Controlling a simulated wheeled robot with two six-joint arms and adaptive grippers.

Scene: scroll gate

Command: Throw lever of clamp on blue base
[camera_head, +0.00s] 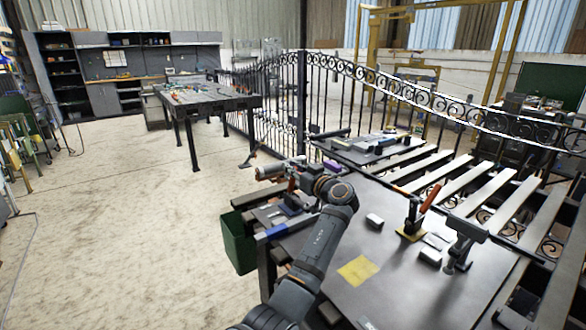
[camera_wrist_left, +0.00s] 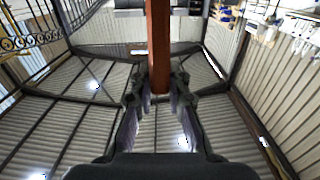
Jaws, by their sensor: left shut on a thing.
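The clamp on the blue base (camera_head: 291,208) stands near the far left corner of the dark work table, partly hidden by my left arm. Its reddish lever (camera_head: 291,185) shows as a small upright piece at my left gripper (camera_head: 290,176). In the left wrist view the lever (camera_wrist_left: 159,45) is a red-brown bar running between the two fingers of my left gripper (camera_wrist_left: 158,98), which is shut on it. A second clamp with an orange lever (camera_head: 430,196) stands on a yellow base (camera_head: 411,235) further right. My right gripper is not in view.
The table (camera_head: 395,285) also holds a yellow sheet (camera_head: 357,270), small white blocks (camera_head: 374,221) and a dark upright fixture (camera_head: 463,248). A green bin (camera_head: 238,243) is at its left side. An iron fence (camera_head: 400,90) runs behind.

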